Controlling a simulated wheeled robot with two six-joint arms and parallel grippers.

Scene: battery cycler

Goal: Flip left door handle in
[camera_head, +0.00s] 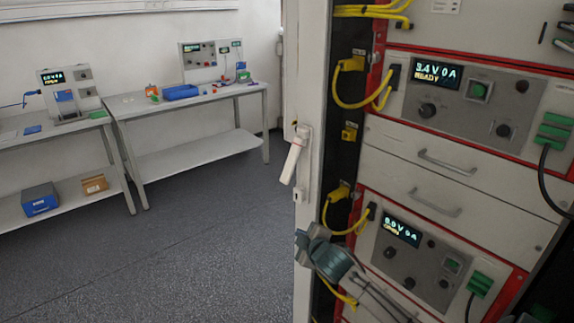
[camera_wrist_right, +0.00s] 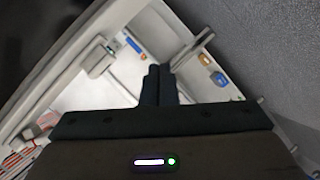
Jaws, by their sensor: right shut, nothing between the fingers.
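The left cabinet door (camera_head: 308,100) stands edge-on in the head view, to the left of the cabinet's opening. Its pale lever handle (camera_head: 295,158) sticks out from the door's edge and slants down to the left. My right gripper (camera_head: 305,243) is below the handle, by the lower part of the door, apart from the handle. Its dark fingers are shut with nothing between them, as the right wrist view (camera_wrist_right: 158,84) shows. I cannot tell for sure which pale part in the wrist view is the handle. My left gripper is not in view.
The cabinet holds an upper cycler unit (camera_head: 470,95), drawers (camera_head: 440,180) and a lower unit (camera_head: 420,255). Yellow cables (camera_head: 350,100) loop near the door's inner side. Workbenches (camera_head: 190,95) stand far back left. The floor (camera_head: 215,230) left of the door is clear.

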